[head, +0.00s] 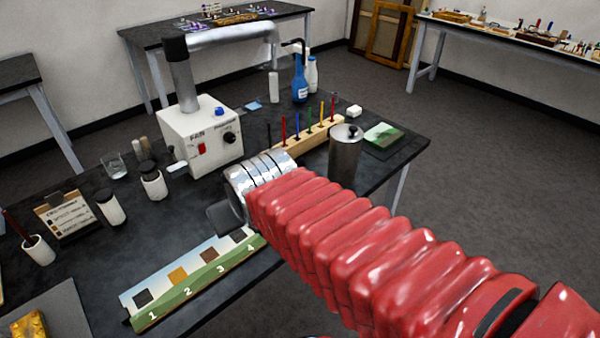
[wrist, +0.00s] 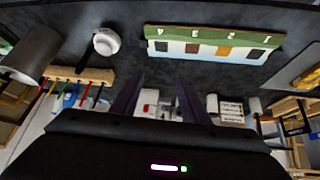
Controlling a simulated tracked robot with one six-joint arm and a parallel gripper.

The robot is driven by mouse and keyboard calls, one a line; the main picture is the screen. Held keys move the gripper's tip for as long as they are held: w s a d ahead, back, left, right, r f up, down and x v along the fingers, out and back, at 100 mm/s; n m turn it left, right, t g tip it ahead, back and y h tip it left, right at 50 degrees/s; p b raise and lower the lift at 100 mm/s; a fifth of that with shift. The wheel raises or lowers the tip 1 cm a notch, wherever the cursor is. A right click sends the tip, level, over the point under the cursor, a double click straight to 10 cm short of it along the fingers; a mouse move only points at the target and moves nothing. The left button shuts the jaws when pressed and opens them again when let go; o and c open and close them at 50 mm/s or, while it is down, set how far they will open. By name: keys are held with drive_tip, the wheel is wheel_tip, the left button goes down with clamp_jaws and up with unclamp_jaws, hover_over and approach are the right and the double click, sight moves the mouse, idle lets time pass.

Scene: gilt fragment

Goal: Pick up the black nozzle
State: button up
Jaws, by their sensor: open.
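A black fitting (head: 175,48) caps the upright grey pipe of the white box unit in the head view. It is the likeliest black nozzle, but I cannot tell for sure. A grey pipe runs right from it. My gripper (wrist: 160,82) shows in the wrist view as two dark fingers, spread apart with nothing held between them. In the head view my red sleeved arm reaches over the bench and hides most of the gripper. The black fitting stands higher than the bench top and well behind the gripper. I cannot make it out in the wrist view.
The white box unit (head: 200,135) stands mid-bench. A pen rack (head: 310,137), a metal canister (head: 345,155) and a blue bottle (head: 300,80) are right of it. Lidded jars (head: 153,182) stand left. A numbered strip (head: 190,285) lies in front.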

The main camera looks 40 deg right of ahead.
drive_tip(key=w+d+f+m+t+h, duration=0.15)
drive_tip(key=w+d, duration=0.25)
drive_tip(key=d, duration=0.4)
drive_tip(key=w+d+f+m+t+h, duration=0.1)
drive_tip(key=w+d+f+h, duration=0.2)
drive_tip(key=d, duration=0.4)
drive_tip(key=m+t, duration=0.1)
drive_tip(key=t, duration=0.1)
approach(302, 167)
drive_tip(key=w, duration=0.1)
drive_tip(key=shift+s+d+f+t, duration=0.1)
drive_tip(key=shift+d+f+t, duration=0.3)
drive_tip(key=shift+d+t, duration=0.1)
drive_tip(key=shift+y, duration=0.25)
drive_tip(key=shift+x, duration=4.35)
drive_tip(key=shift+f, duration=0.1)
drive_tip(key=shift+x, duration=2.6)
drive_tip(key=shift+s, duration=0.1)
drive_tip(key=shift+c, duration=0.3)
